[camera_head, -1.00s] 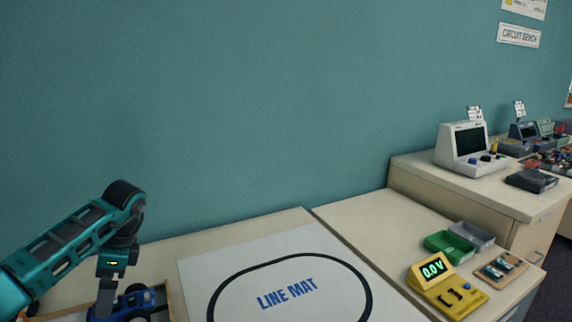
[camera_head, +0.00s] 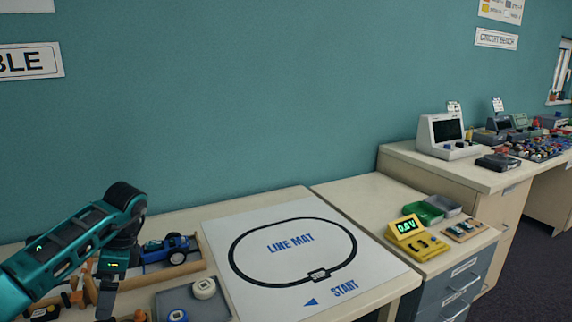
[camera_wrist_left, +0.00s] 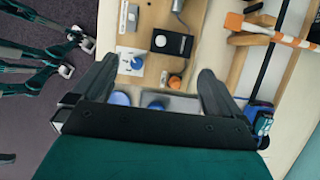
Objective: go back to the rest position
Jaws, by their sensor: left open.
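My left gripper (camera_head: 107,298) hangs over the left table, pointing down, in front of the wooden-sided tray. Its fingers are spread with nothing between them in the left wrist view (camera_wrist_left: 155,68). A blue toy car (camera_head: 168,248) sits to the right of the gripper, apart from it, in a tray. A blue item at the right edge of the left wrist view (camera_wrist_left: 258,122) looks like the same car. My right gripper does not show in the head view.
A grey tray (camera_head: 210,309) with round parts lies right of the gripper. The white line mat (camera_head: 290,272) is flat and clear. A yellow meter (camera_head: 420,240) and a green bin (camera_head: 424,212) stand on the right bench.

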